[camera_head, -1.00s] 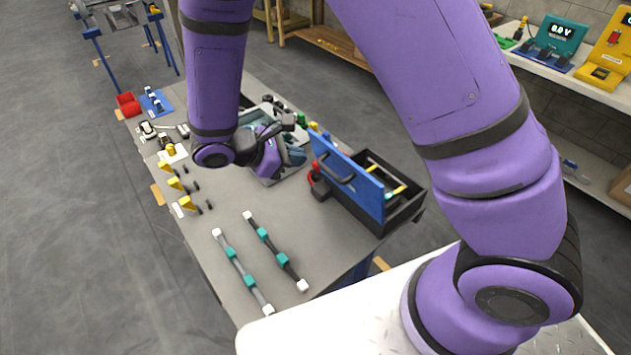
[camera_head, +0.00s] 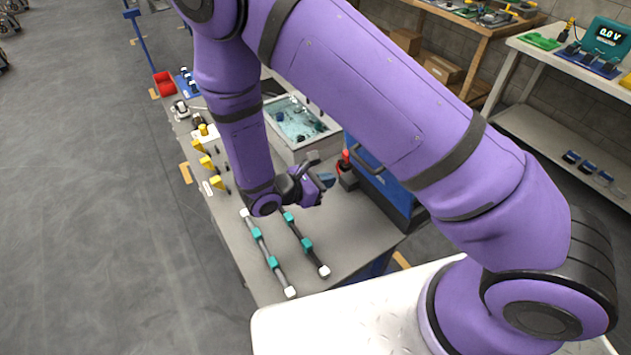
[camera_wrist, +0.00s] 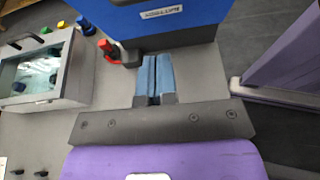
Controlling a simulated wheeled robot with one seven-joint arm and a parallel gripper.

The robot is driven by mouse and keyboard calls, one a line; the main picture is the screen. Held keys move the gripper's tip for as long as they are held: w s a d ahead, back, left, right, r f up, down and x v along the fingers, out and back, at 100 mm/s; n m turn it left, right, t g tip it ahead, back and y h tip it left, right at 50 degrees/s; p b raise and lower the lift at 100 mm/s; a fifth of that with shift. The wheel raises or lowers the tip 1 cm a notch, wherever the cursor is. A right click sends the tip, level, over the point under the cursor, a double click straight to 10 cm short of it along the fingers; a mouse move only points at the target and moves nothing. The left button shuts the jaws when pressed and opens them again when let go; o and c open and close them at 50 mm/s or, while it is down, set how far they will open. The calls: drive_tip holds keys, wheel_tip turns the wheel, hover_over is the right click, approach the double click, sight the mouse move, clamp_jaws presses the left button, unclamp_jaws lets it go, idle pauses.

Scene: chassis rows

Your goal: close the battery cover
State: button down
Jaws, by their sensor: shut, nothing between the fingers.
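The blue cover (camera_head: 378,188) of the black battery box stands upright, with a dark handle on its face. The box behind it is mostly hidden by my arm in the head view. In the wrist view a blue panel with a white label (camera_wrist: 160,14), apparently this cover, rises just beyond my fingers. My gripper (camera_head: 326,181) is shut and empty, above the table in front of the cover. In the wrist view its two blue-grey fingers (camera_wrist: 155,74) lie side by side, pointing at the panel.
A red-knobbed black device (camera_head: 346,170) stands beside the cover, close to my gripper. A grey bin of liquid (camera_head: 312,146) is behind. Two rods with teal sleeves (camera_head: 264,250) lie on the front table. A red tray (camera_head: 165,84) is at the far left.

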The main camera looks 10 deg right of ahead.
drive_tip(key=w+d, duration=0.2)
drive_tip(key=d, duration=0.5)
drive_tip(key=shift+r, duration=0.25)
drive_tip(key=shift+w, duration=0.1)
drive_tip(key=shift+d, duration=0.1)
